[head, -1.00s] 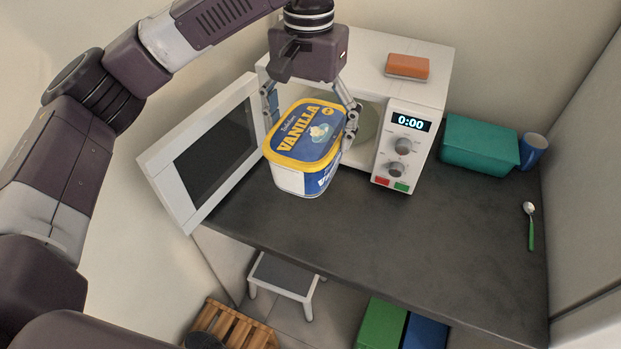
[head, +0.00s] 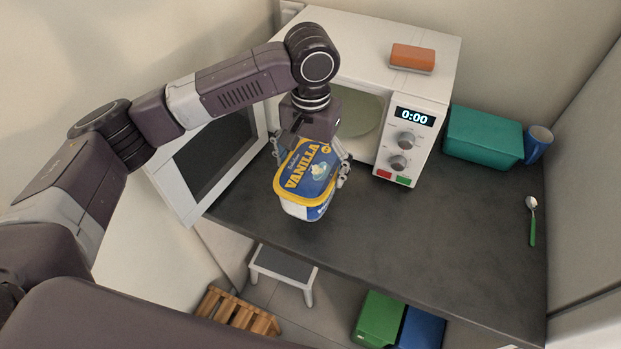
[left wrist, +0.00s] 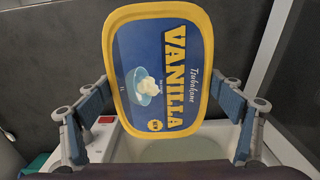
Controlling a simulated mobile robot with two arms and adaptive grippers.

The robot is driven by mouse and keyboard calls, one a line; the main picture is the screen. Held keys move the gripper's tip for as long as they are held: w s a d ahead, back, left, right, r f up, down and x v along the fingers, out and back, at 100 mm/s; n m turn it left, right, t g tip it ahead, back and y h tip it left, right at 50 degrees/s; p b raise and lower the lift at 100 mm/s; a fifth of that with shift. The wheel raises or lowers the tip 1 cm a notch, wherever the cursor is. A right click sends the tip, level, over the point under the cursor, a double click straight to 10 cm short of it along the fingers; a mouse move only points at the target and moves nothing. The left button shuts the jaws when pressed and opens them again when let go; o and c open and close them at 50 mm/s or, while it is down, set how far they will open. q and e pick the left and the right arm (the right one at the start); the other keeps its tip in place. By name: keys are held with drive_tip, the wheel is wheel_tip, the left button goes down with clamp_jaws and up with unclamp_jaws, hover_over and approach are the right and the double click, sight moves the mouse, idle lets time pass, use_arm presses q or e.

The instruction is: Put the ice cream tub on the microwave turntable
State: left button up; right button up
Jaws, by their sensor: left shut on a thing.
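The ice cream tub (head: 305,183) is blue and white with a yellow-rimmed lid marked VANILLA. My left gripper (head: 312,170) is shut on it, with one finger on each side, and holds it in front of the open microwave (head: 360,60). In the left wrist view the tub's lid (left wrist: 155,75) faces the camera between the two fingers (left wrist: 158,105). The turntable (head: 362,116) shows as a pale disc inside the microwave, partly hidden behind my gripper. The microwave door (head: 182,190) stands open to the left. My right gripper is not in view.
An orange sponge (head: 412,58) lies on top of the microwave. To its right are a teal box (head: 483,137), a blue cup (head: 538,143) and a green-handled spoon (head: 532,222). The front of the dark counter (head: 420,240) is clear. A step stool (head: 285,268) stands below.

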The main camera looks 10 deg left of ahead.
use_arm(q)
wheel_tip(320, 180, down, 4)
drive_tip(key=shift+f+p, duration=0.25)
drive_tip(key=shift+p, duration=0.2)
drive_tip(key=shift+w+f, duration=0.1)
drive_tip(key=shift+f, duration=0.2)
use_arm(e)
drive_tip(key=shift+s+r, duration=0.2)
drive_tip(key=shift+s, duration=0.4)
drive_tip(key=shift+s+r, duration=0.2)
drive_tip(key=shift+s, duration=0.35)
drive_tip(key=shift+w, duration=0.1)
use_arm(q)
drive_tip(key=shift+f, duration=0.1)
drive_tip(key=o, duration=1.4)
drive_tip(key=shift+o, duration=1.1)
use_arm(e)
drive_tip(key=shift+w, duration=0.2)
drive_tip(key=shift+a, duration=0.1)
